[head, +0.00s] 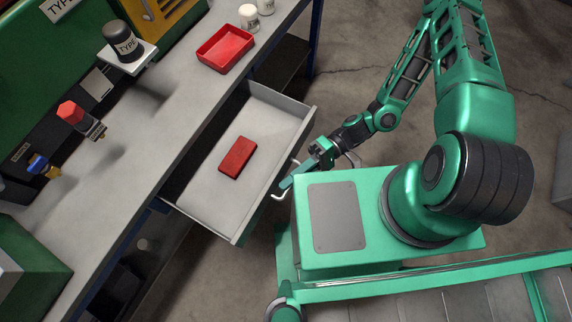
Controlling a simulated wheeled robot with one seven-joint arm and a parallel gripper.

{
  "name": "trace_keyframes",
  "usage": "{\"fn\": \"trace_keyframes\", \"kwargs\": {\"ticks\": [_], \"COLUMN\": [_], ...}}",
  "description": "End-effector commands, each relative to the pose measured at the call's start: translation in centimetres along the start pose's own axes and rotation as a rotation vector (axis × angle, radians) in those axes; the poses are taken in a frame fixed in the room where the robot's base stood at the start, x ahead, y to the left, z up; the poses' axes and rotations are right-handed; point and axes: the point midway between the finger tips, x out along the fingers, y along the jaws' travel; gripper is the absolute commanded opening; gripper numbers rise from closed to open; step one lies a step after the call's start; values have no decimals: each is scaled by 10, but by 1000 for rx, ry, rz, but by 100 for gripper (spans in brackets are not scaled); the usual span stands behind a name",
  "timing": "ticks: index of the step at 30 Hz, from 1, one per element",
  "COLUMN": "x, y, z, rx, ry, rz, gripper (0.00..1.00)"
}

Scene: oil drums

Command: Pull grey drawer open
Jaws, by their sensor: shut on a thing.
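The grey drawer (219,205) stands pulled out from under the workbench, with its inside well in view. A red box (238,158) lies flat in it. A bar handle (285,186) is on the drawer's front panel. My gripper (288,182) is at the handle, shut on it, with the arm reaching in from the right. The fingertips partly cover the handle, so the exact contact is hard to see.
The grey workbench (88,208) runs along the left. On it are a red tray (225,48), a dark jar (121,37) on a white stand, and a red-topped part (72,113). White jars (248,17) stand at the back. Concrete floor (352,52) is clear beyond the drawer.

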Motion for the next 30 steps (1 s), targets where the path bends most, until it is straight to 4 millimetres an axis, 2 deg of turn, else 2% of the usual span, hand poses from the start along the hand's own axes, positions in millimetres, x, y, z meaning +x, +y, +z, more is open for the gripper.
{"fn": "trace_keyframes", "kwargs": {"ticks": [4, 15, 16, 18, 26, 30], "x": [4, 4, 4, 4, 2, -11], "y": [2, 2, 2, 2, 3, 4], "z": [8, 9, 9, 9, 8, 7], "rx": [4, 4, 4, 4, 4, 4], "ry": [-18, -21, -21, -21, -19, -17], "rz": [3, 4, 4, 4, 7, 9], "gripper": [0, 0, 16, 28, 28, 28]}}
